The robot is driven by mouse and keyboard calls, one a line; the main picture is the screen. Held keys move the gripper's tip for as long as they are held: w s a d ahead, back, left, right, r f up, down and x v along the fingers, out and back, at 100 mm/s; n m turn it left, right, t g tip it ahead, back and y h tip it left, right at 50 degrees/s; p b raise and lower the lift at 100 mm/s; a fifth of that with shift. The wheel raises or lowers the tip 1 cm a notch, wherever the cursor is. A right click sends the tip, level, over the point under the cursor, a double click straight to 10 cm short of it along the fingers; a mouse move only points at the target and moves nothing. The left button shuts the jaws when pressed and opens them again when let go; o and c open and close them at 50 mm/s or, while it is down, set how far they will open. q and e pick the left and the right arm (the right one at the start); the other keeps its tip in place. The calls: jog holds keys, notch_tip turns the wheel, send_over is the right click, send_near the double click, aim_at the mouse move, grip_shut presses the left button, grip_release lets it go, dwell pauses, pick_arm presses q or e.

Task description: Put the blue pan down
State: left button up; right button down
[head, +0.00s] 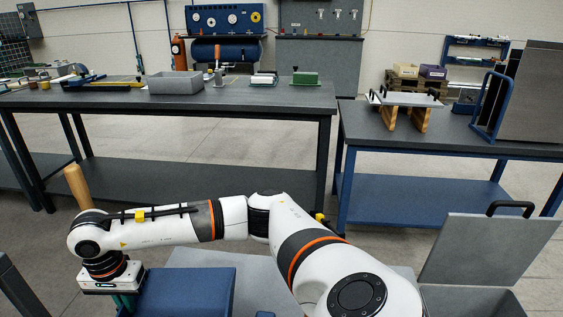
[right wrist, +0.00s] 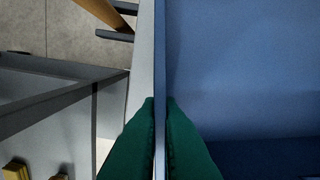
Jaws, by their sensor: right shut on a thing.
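The blue pan (head: 187,292) is at the bottom of the head view, left of centre. My right gripper (head: 125,303) is at its left side, pointing down. In the right wrist view, its green fingers (right wrist: 160,135) are shut on a thin wall of the blue pan (right wrist: 240,70), one finger on each side. The pan's lower part is cut off by the frame, so I cannot tell whether it touches anything below. My left gripper is not in view.
A grey surface (head: 255,272) shows beside the pan, partly behind my right arm. A grey box with a raised lid (head: 487,250) stands at the lower right. A wooden handle (head: 77,186) rises behind my right wrist. Dark workbenches (head: 230,100) (head: 460,133) stand farther back.

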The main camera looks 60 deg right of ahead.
jog(key=f, duration=0.1)
jog(key=w+f+m+b, duration=0.1)
jog(key=f, duration=0.1)
jog(key=w+f+m+b, duration=0.1)
jog(key=shift+d+f, duration=0.2)
jog(key=shift+f, duration=0.15)
notch_tip(320, 180, down, 4)
jog(key=shift+f+b, duration=0.25)
jog(key=shift+b, duration=0.25)
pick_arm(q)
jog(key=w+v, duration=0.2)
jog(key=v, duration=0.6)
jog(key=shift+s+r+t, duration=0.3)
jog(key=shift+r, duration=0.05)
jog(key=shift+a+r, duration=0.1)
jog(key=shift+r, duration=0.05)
pick_arm(e)
jog(key=shift+f, duration=0.2)
jog(key=c, duration=1.6)
grip_release()
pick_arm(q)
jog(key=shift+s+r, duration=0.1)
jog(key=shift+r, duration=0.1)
pick_arm(e)
jog(key=shift+r, duration=0.1)
